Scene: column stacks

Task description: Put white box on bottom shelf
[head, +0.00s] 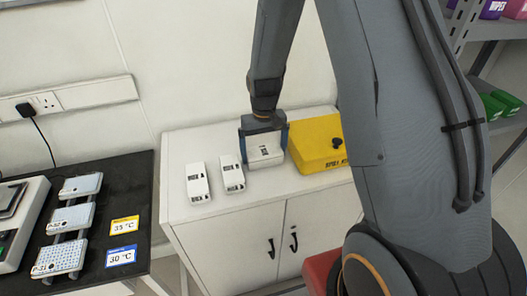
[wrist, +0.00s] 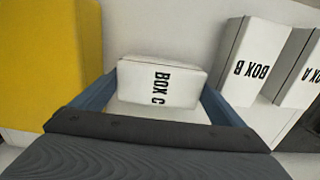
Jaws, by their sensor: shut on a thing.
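My gripper (head: 264,154) is shut on a white box (head: 265,149) over the white cabinet top. In the wrist view this box (wrist: 160,82) reads "BOX C" and sits between the two blue fingers. I cannot tell whether it still touches the cabinet. Two more white boxes stand to its left in the head view: box B (head: 232,174) and box A (head: 197,183). Part of a grey shelf rack (head: 497,29) shows at the right edge; its lower part is hidden or out of view.
A yellow case (head: 316,145) stands close to the right of the held box. The cabinet (head: 240,256) has bare top in front of the boxes. A black bench (head: 140,184) with sample plates is at left. Purple (head: 492,8) and green (head: 507,100) packs sit on the rack.

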